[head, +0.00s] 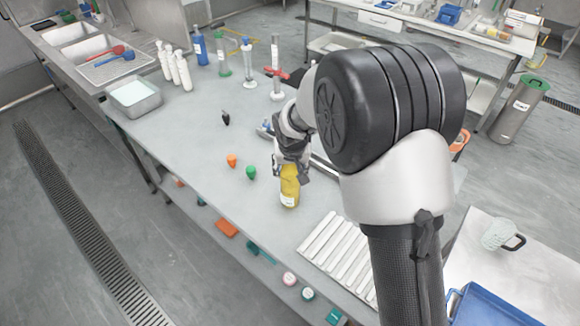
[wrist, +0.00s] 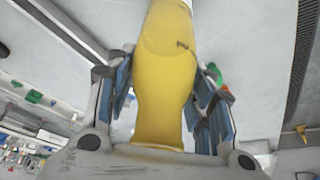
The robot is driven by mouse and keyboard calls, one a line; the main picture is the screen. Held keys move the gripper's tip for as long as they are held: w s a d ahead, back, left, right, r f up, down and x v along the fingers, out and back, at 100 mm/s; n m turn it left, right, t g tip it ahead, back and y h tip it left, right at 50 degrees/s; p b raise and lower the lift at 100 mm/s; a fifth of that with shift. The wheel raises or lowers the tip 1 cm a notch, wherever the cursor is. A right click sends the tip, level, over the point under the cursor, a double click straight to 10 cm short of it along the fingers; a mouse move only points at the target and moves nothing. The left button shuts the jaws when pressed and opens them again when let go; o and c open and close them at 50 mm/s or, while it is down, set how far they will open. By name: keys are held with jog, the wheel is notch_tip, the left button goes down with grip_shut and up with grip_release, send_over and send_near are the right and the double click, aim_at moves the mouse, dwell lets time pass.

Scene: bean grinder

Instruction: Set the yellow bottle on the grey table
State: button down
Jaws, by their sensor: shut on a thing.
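The yellow bottle (head: 289,190) is upright in the head view, over the grey table (head: 190,140) near its front edge. A pale label shows low on it. I cannot tell whether its base touches the tabletop. My gripper (head: 290,160) is around the upper part of the bottle and shut on it. In the wrist view the bottle (wrist: 168,45) fills the space between the blue-padded fingers of my gripper (wrist: 165,90). The far end of the bottle is cut off at the top of that view.
A green stopper (head: 251,172), an orange stopper (head: 232,160) and a black one (head: 226,118) are left of the bottle. A white ribbed tray (head: 335,250) lies to its lower right. Glass cylinders (head: 249,65) and white bottles (head: 185,72) stand farther back. Clear tabletop lies on the left.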

jog(key=c, duration=0.7)
grip_release()
jog(key=shift+c, duration=0.2)
jog(key=shift+r+p, duration=0.3)
jog(key=shift+r, duration=0.05)
jog(key=p+v, duration=0.3)
jog(key=v, duration=0.8)
jog(key=shift+s+r, duration=0.2)
jog(key=shift+r, duration=0.15)
jog(key=s+d+r+m, duration=0.1)
jog(key=s+d+r, duration=1)
jog(key=s, duration=0.2)
jog(key=s+d, duration=0.2)
jog(key=s, duration=0.6)
jog(key=s+d, duration=0.2)
jog(key=s, duration=0.7)
jog(key=shift+d+h, duration=0.25)
jog(key=shift+h, duration=0.05)
jog(key=shift+r, duration=0.1)
